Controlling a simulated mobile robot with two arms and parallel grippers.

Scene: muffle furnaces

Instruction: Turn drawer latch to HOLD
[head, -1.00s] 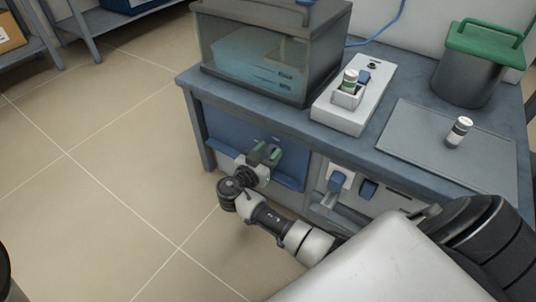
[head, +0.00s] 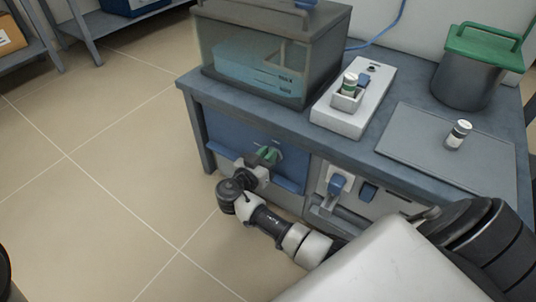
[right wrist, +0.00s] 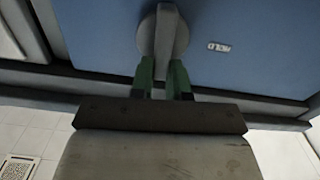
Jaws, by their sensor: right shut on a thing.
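The drawer latch (right wrist: 160,35) is a round grey knob with a raised bar, on the blue drawer front (head: 228,132). In the right wrist view the bar runs up and down the picture. A small HOLD label (right wrist: 219,47) is on the blue panel to the right of the knob. My right gripper (head: 267,154) is at the drawer front, and its green fingertips (right wrist: 163,75) are shut on the lower end of the bar. In the head view the gripper hides most of the latch. My left gripper is not in view.
On the bench (head: 375,158) stand a clear-sided tank (head: 270,65), a white block holding a vial (head: 352,105), a grey mat with another vial (head: 458,134) and a green-lidded pot (head: 470,75). The floor at left is clear.

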